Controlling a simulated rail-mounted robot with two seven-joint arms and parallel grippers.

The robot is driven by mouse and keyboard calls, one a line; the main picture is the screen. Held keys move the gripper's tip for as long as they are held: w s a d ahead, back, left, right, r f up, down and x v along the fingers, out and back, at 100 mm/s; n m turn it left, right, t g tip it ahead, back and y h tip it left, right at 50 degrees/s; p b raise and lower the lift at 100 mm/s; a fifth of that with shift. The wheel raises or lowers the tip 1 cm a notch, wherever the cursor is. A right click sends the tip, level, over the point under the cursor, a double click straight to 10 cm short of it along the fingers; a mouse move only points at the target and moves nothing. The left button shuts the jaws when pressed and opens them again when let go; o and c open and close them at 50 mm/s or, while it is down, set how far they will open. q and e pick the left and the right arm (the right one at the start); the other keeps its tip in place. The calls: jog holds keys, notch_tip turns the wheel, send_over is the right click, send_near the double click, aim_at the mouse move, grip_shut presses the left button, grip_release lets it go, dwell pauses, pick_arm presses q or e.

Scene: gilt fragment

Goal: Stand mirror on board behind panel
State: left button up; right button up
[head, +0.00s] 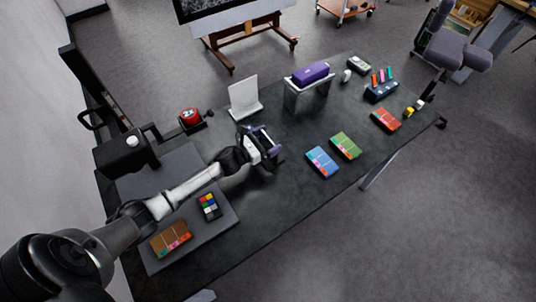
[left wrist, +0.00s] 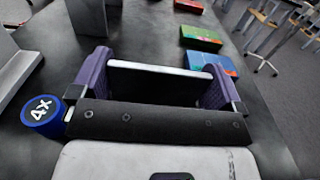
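My left gripper (head: 262,146) is over the middle of the dark table, right of and nearer than the white upright panel (head: 243,94). In the left wrist view its purple-padded fingers (left wrist: 158,82) stand wide apart. A thin dark plate with a pale edge, apparently the mirror (left wrist: 160,68), spans between them and touches both. Its face is mostly dark and hard to read. The panel's pale foot also shows at the left of the wrist view (left wrist: 14,77). A flat dark grey board (head: 222,217) lies at the table's near left. My right gripper is out of view.
A red 2x cylinder (head: 190,115) stands left of the panel; a blue 4x one (left wrist: 42,114) is beside my gripper. A purple case (head: 310,72) sits on a grey stand. Blue (head: 321,161), green (head: 345,145) and red (head: 386,119) boxes lie right.

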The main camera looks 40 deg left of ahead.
pick_arm(q)
jog(key=c, duration=0.7)
jog(key=shift+r, duration=0.1)
jog(key=c, duration=0.3)
jog(key=shift+r, duration=0.15)
